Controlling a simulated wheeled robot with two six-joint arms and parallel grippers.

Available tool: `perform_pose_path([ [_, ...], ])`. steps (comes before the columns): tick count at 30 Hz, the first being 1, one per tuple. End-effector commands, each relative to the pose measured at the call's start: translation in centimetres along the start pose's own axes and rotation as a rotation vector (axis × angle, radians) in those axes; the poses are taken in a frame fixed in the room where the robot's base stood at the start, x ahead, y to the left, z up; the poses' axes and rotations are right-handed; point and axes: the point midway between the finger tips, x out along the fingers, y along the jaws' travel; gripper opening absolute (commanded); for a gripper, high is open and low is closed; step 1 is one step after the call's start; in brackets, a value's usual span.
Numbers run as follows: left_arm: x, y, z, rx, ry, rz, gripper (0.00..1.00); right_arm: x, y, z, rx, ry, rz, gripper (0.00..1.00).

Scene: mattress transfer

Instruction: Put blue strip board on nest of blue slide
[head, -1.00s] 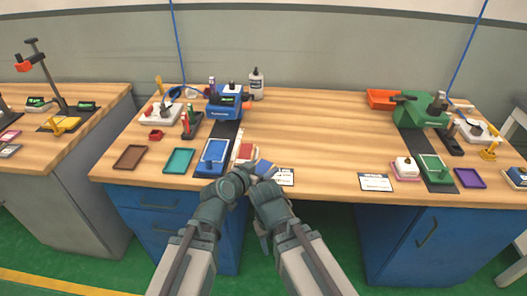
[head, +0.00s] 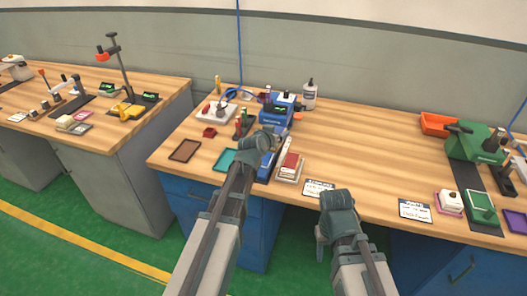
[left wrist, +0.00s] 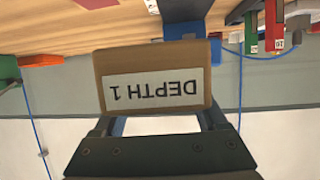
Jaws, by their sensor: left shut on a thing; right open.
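My left gripper (head: 274,138) is shut on a tan board, taken as the blue strip board (left wrist: 153,62). In the left wrist view its face carries an upside-down label reading DEPTH 1, and a blue edge shows between the fingers. In the head view the gripper is over the blue slide (head: 265,166), which my arm and hand partly cover. The nest is largely hidden, so I cannot tell whether the board touches it. My right gripper (head: 337,198) is open and empty in front of the table's front edge.
A red-topped board (head: 289,164) lies just right of the slide. A teal tray (head: 226,158) and a brown tray (head: 185,150) lie to its left. The blue machine (head: 281,108) stands behind. Label cards (head: 319,188) lie along the front edge. The table's middle is clear.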

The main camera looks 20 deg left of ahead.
Motion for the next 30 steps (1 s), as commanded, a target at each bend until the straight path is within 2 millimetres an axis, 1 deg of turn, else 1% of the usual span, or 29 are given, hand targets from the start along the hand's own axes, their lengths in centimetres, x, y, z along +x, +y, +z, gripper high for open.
perform_pose_path([
  [1,0.4,-1.7,-0.9,-0.011,0.002,-0.025,0.14,-0.6,0.1,0.0,0.000,0.000,0.000,0.50],
  [3,0.7,-3.2,-1.3,-0.020,0.005,-0.050,0.14,-0.9,0.1,0.1,0.000,0.000,0.000,0.50],
  [7,0.8,-4.7,-1.6,-0.031,0.007,-0.074,0.14,-1.0,0.1,0.1,0.000,0.000,0.000,0.50],
  [12,0.8,-5.0,-1.5,-0.033,0.007,-0.079,0.14,-0.9,0.1,0.1,0.000,0.000,0.000,0.50],
  [16,1.1,-5.0,-0.8,-0.033,0.007,-0.078,0.14,-0.1,0.0,0.0,0.000,0.000,0.000,0.50],
  [20,1.8,-5.0,0.8,-0.033,0.007,-0.078,0.14,1.5,-0.1,-0.1,0.000,0.000,0.000,0.50],
  [24,2.7,-5.0,2.9,-0.033,0.007,-0.078,0.14,3.8,-0.4,-0.2,0.000,0.000,0.000,0.50],
  [27,3.2,-5.0,4.0,-0.033,0.007,-0.078,0.14,5.1,-0.5,-0.3,-0.001,0.000,0.000,0.50],
  [30,3.4,-5.0,4.4,-0.033,0.007,-0.077,0.14,5.5,-0.5,-0.3,-0.001,0.000,0.000,0.50],
])
